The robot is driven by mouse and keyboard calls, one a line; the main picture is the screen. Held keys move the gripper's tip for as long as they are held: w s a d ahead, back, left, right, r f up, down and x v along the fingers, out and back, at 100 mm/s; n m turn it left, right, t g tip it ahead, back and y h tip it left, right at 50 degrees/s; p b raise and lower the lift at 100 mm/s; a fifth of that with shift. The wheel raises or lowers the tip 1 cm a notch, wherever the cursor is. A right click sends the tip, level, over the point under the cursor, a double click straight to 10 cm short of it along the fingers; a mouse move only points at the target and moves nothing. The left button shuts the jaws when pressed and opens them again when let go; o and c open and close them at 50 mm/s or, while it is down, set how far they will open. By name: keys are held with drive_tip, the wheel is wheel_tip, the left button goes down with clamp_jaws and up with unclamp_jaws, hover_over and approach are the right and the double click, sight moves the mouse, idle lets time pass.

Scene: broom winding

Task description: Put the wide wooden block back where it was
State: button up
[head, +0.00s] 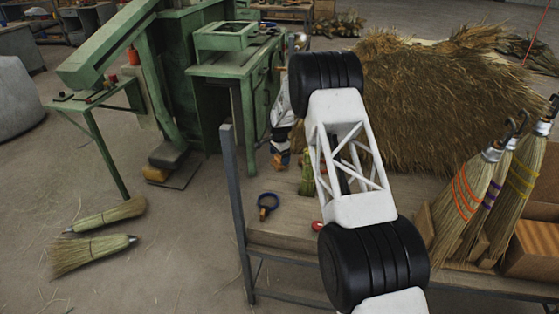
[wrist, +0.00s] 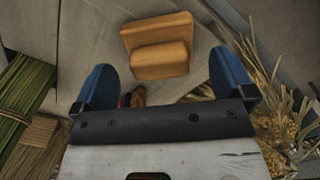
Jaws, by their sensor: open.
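A wide orange-brown wooden block (wrist: 158,30) lies on the grey planks in the wrist view, with a raised, narrower part towards me; I cannot tell whether this is one piece or two. My gripper (wrist: 161,72) is open, its two blue fingers spread on either side of the block's near end. The block looks beyond the fingertips and not held. In the head view my gripper (head: 280,148) points down over the left part of the workbench, and a small brown piece of wood (head: 280,160) shows just below it, partly hidden.
A green straw bundle (wrist: 25,95) and a small wooden piece (wrist: 40,131) lie left in the wrist view; loose straw is at right. A green machine (head: 200,70) stands behind.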

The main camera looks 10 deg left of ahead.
sight(280, 157)
wheel_tip(280, 157, up, 9)
drive_tip(key=shift+f, duration=0.1)
idle(0.4)
idle(0.5)
idle(0.3)
